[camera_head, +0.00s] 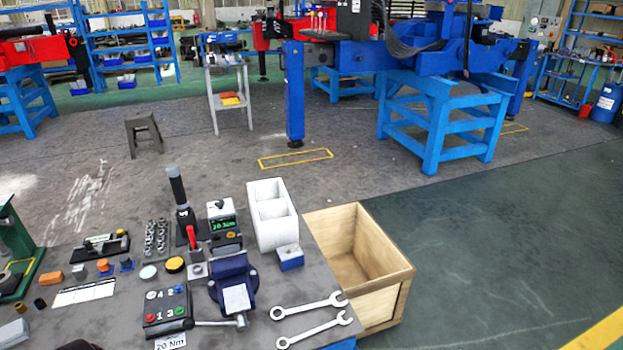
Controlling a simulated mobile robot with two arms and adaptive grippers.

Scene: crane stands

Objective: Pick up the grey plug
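A small grey piece (79,271), which looks like the grey plug, sits on the left part of the dark workbench (235,335). It is between an orange block (51,279) and a small orange round piece (103,265). A blue piece (127,264) is farther right in the same row. A larger light grey block (13,333) lies at the bench's lower left, cut by the picture edge. Neither of my grippers shows in the head view.
A white label strip (84,292) lies in front of the small pieces. A black holder (100,245) stands behind them. A vise (234,282), button box (167,310) and two wrenches (308,305) occupy the right side. A wooden crate (385,285) stands beyond the right edge.

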